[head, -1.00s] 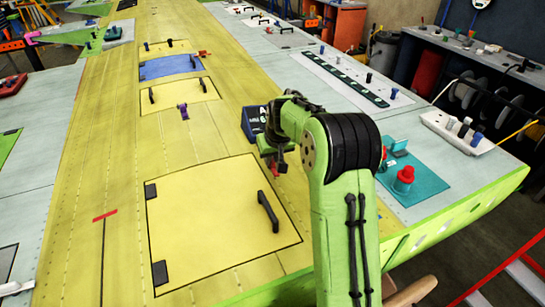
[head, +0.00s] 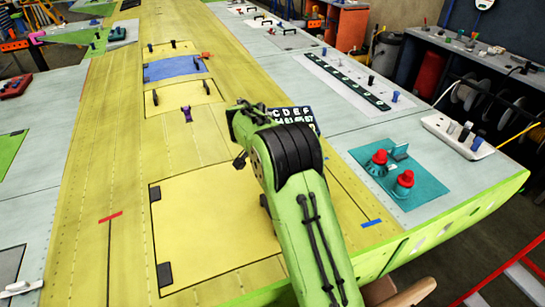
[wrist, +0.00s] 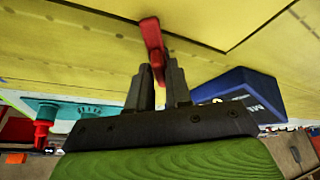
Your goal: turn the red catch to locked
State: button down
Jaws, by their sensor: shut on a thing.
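The red catch (wrist: 152,38) shows in the wrist view on the yellow wing skin, near a dark panel line. It is a short red bar, and its lower end sits between my fingers. My gripper (wrist: 159,76) is shut on it. The catch's exact angle against its locked mark cannot be told. In the head view my green and black arm hides the catch and most of the gripper.
A blue box with lettering (wrist: 240,92) stands close beside the gripper. A yellow hatch (head: 210,230) lies left of my arm. A teal plate (head: 425,190) with red knobs (head: 404,180) is at right. Open wing skin lies to the left.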

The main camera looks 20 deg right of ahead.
jog(key=m+p, duration=0.1)
jog(key=m+g+p, duration=0.1)
jog(key=m, duration=0.1)
jog(key=shift+w+a+r+m+h+p, duration=0.1)
jog(key=shift+w+r+m+h+p, duration=0.1)
jog(key=shift+m+h+p, duration=0.15)
jog(key=shift+w+f+m+g+p, duration=0.1)
jog(key=shift+m+g+p, duration=0.7)
jog(key=shift+m+p, duration=0.6)
jog(key=c, duration=1.2)
grip_release()
jog(key=shift+f, duration=0.1)
jog(key=shift+o, duration=0.2)
jog(key=v, duration=1.5)
jog(key=shift+r+p, duration=0.35)
jog(key=shift+a, duration=0.1)
